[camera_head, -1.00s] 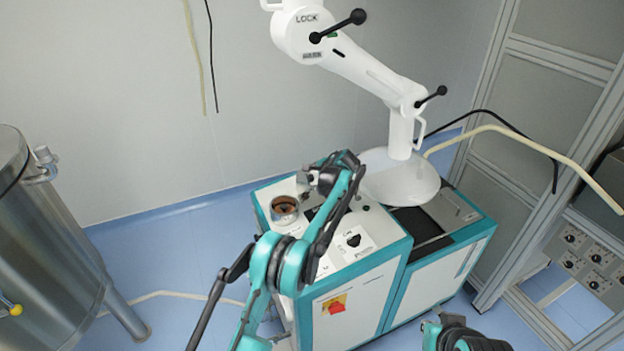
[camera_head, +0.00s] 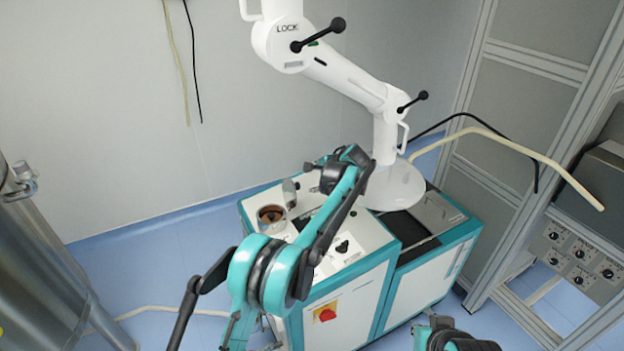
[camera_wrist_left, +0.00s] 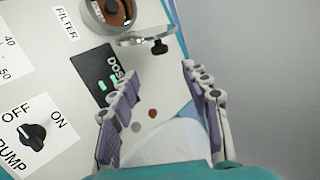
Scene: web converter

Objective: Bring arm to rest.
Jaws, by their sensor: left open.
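My left arm reaches in from the left over the white and teal machine (camera_head: 352,262); its wrist is above the control panel, and the arm largely hides the gripper in the head view. In the left wrist view my left gripper (camera_wrist_left: 159,75) is open, with its two purple-padded fingers apart and nothing between them. Beyond the fingertips are a round lid (camera_wrist_left: 146,39) with a black knob and the brown-filled filter cup (camera_wrist_left: 110,12). The cup also shows in the head view (camera_head: 271,214). Only a teal and black part of my right arm shows at the bottom; its gripper is out of view.
A white jointed extraction arm (camera_head: 345,80) with a wide hood (camera_head: 395,187) stands over the machine. A steel tank (camera_head: 50,270) is at left, and a metal frame (camera_head: 480,130) with a knob panel (camera_head: 575,255) at right. Blue floor (camera_head: 150,250) lies open between tank and machine.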

